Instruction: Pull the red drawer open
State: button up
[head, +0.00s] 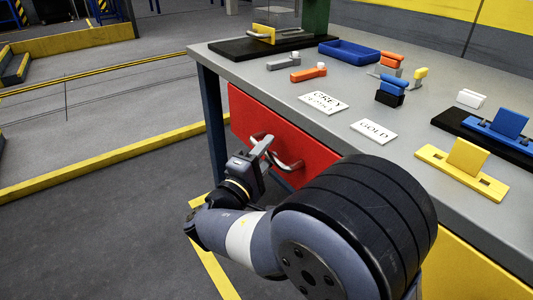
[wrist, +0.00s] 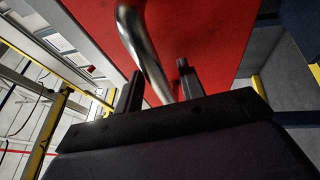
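The red drawer (head: 300,139) is under the grey workbench and its front looks about flush with the bench edge. Its curved metal handle (head: 291,165) stands out from the front. My gripper (head: 263,146) is at the handle's left part. In the wrist view, the handle bar (wrist: 144,50) runs down between the two fingers of my gripper (wrist: 158,84), with the red front (wrist: 205,35) behind it. The fingers are apart with gaps beside the bar, so the gripper looks open around it. The lower end of the bar is hidden behind the gripper body.
A yellow panel (head: 465,270) is right of the drawer. Open floor (head: 110,215) lies left.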

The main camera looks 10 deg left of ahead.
grip_shut()
jog(key=shift+a, duration=0.1)
dwell(0.4)
